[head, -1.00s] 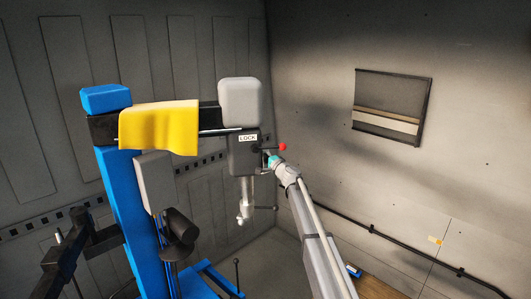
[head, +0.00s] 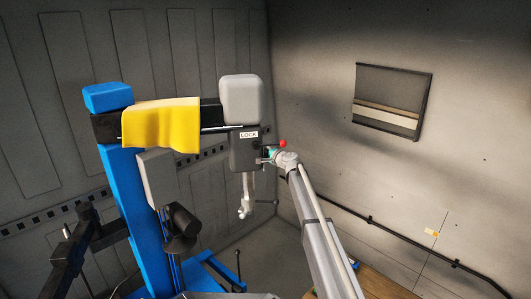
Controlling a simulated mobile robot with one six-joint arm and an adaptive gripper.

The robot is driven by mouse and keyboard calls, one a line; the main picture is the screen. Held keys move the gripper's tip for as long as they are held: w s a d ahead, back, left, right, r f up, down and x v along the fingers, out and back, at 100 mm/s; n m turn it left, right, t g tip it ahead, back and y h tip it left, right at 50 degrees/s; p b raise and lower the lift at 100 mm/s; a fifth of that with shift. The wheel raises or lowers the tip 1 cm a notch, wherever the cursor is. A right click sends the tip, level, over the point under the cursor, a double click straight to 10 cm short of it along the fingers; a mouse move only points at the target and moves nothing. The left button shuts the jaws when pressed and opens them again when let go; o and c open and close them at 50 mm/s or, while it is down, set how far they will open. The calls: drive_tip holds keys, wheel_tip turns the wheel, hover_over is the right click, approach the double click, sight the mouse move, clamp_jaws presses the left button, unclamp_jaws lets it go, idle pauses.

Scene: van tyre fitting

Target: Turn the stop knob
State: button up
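The tyre machine's dark head block (head: 243,158) carries a white LOCK label (head: 248,135) and a grey cap above. A small red ball knob (head: 282,143) sticks out at its right side. My gripper (head: 267,156) is at the block's right face, just below and left of the red ball. It is small here and partly hidden by my wrist, so I cannot tell whether its fingers are open or shut. No part is marked as the stop knob; any knob at the gripper's tips is hidden or too small to make out.
A grey metal tool (head: 245,207) hangs below the head block. A framed window (head: 392,100) and a dark rail (head: 400,245) are on the right wall.

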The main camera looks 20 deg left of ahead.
drive_tip(key=o, duration=0.9)
drive_tip(key=shift+o, duration=0.2)
